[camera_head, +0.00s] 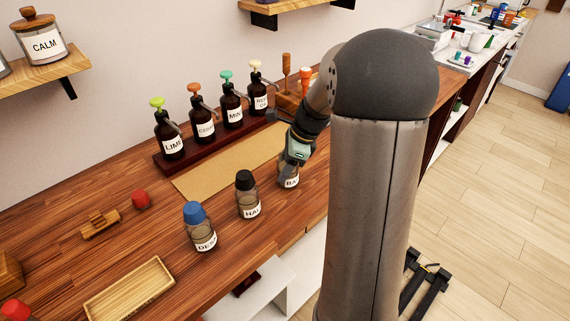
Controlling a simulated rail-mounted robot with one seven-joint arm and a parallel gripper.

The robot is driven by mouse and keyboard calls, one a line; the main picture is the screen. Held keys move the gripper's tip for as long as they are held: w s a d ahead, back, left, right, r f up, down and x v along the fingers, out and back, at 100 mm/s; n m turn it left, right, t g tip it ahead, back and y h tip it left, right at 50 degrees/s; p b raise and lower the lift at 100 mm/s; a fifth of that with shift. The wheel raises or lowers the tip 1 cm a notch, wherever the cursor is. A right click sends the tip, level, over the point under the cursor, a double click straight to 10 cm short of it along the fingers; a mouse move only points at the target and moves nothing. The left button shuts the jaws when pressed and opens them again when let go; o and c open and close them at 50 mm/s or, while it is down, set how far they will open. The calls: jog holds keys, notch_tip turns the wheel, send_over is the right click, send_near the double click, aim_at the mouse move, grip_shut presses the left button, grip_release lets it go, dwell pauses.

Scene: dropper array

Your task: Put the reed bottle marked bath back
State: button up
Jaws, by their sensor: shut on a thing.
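The bottle with a label starting "BA" (291,182) stands at or just above the front part of the wooden counter, right of two similar bottles. My gripper (291,163) is over its top and shut on it; the fingers and the bottle's upper part are mostly hidden by the gripper body. I cannot tell whether its base touches the counter. A black-capped bottle labelled "HA" (250,209) stands to its left. A blue-capped bottle labelled "DES" (204,241) stands further left and nearer.
Several pump bottles stand on a dark red rack (176,163) behind a tan mat (222,174). A wooden tray (130,290), a red cap (140,199) and a small wooden block (101,223) lie to the left. My arm's large column hides the counter's right part.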

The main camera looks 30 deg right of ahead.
jog(key=o, duration=1.2)
jog(key=shift+f, duration=0.1)
jog(key=shift+o, duration=0.2)
jog(key=v, duration=1.2)
jog(key=shift+s, duration=0.1)
